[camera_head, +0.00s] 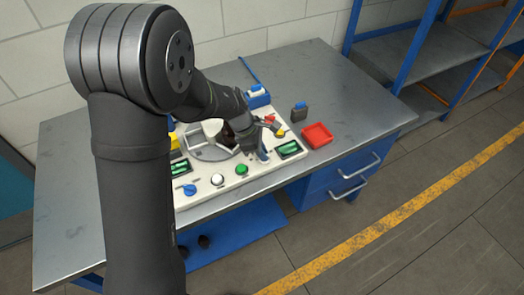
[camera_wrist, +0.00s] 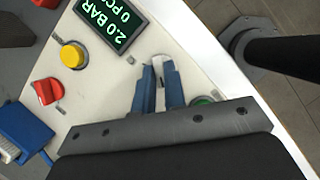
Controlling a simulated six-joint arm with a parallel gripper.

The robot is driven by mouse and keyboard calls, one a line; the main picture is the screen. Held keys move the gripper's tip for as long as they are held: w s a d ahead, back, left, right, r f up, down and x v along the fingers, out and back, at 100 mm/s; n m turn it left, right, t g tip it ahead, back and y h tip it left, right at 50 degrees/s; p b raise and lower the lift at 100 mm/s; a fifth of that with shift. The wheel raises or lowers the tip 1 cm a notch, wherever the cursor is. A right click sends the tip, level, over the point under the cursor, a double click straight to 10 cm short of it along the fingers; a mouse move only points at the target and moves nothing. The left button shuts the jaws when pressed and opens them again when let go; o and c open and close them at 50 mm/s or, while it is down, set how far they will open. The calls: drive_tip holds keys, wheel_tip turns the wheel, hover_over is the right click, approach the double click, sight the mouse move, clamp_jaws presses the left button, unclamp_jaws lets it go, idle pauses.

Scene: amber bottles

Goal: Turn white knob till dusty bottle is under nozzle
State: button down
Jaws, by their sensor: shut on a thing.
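My gripper (camera_head: 262,156) reaches down to the front right of the white panel (camera_head: 206,188), between a green button (camera_head: 241,170) and the right-hand display. In the wrist view my gripper (camera_wrist: 161,68) has its two blue fingers close together on a small white part (camera_wrist: 160,59), which they mostly hide. It may be the white knob. A round white button or knob (camera_head: 217,180) stands free, left of the green button. A grey round turntable (camera_head: 207,153) lies behind, partly covered by my arm. I cannot make out the dusty bottle or the nozzle.
A display (camera_wrist: 112,22), a yellow button (camera_wrist: 73,55) and a red knob (camera_wrist: 46,91) lie near my gripper. A blue knob (camera_head: 190,190) is at the panel's front left. A red tray (camera_head: 317,135) stands right of the panel. The table's right side (camera_head: 365,105) is clear.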

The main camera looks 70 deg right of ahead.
drive_tip(key=m+y, duration=0.1)
drive_tip(key=m, duration=0.3)
drive_tip(key=m+y, duration=0.1)
drive_tip(key=m, duration=0.1)
drive_tip(key=shift+d+m+y, duration=0.25)
drive_tip(key=shift+m+y, duration=0.05)
drive_tip(key=shift+m, duration=0.1)
drive_tip(key=m+y, duration=0.1)
drive_tip(key=m, duration=0.2)
drive_tip(key=m+t+y, duration=0.1)
drive_tip(key=m, duration=0.2)
drive_tip(key=shift+s+d+t, duration=0.1)
drive_tip(key=shift+d+t, duration=0.05)
drive_tip(key=shift+t, duration=0.15)
drive_tip(key=m+t, duration=0.1)
drive_tip(key=m, duration=0.1)
drive_tip(key=m+t+y, duration=0.1)
drive_tip(key=m, duration=0.2)
drive_tip(key=shift+s+d+m, duration=0.1)
drive_tip(key=shift+s+m, duration=0.05)
drive_tip(key=shift+m, duration=0.15)
drive_tip(key=m+t, duration=0.1)
drive_tip(key=m, duration=0.4)
drive_tip(key=shift+s+r+t, duration=0.1)
drive_tip(key=shift+s+t, duration=0.05)
drive_tip(key=shift+t, duration=0.25)
drive_tip(key=shift+m, duration=0.3)
drive_tip(key=c, duration=1.5)
unclamp_jaws()
